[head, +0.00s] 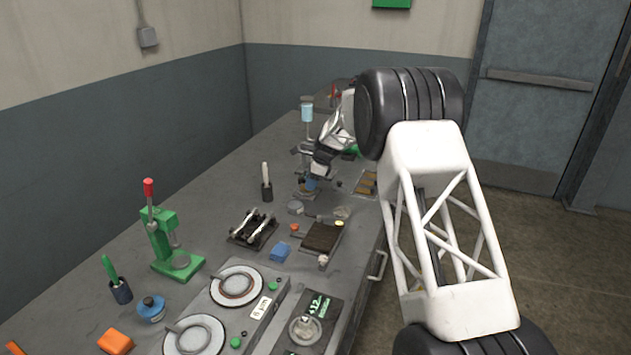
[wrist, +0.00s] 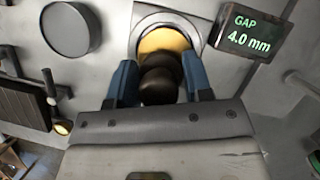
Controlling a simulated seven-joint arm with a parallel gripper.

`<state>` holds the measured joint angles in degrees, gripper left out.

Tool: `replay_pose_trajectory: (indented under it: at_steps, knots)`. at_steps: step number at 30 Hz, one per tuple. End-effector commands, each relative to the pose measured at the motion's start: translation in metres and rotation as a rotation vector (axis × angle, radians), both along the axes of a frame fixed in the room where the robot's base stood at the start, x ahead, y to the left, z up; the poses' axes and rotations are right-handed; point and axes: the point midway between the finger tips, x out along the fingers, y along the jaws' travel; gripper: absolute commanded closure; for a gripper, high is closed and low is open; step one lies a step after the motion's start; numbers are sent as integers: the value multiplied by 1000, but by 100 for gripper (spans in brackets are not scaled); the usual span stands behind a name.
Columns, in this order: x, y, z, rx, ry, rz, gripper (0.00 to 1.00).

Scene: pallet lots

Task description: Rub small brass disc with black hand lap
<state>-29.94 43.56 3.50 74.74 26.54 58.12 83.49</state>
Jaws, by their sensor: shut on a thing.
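My gripper (wrist: 160,76) has its two blue fingers closed on the black hand lap (wrist: 158,88), a dark rounded piece. The lap is in front of a brass disc (wrist: 164,40) with a pale metal ring around it, and hides its lower part. I cannot tell whether lap and disc touch. In the head view my gripper (head: 311,184) is low over the far part of the bench, and the lap and this disc are too small to make out there. A smaller yellow round piece (wrist: 62,128) is at the left in the wrist view, beside a dark tray.
A display (wrist: 252,32) reads GAP 4.0 mm, right of the ring. A grey round piece (wrist: 70,28) is at the left.

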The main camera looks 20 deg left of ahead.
Motion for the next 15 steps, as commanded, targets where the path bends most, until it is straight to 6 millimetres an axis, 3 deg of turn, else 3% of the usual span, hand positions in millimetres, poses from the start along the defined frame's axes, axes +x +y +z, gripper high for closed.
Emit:
replay_pose_trajectory:
  at_steps: [10, 15]
  knots:
    - [1, 18, -5, 1, -2, 0, 80]
    - [1, 11, -3, 1, -2, -1, 80]
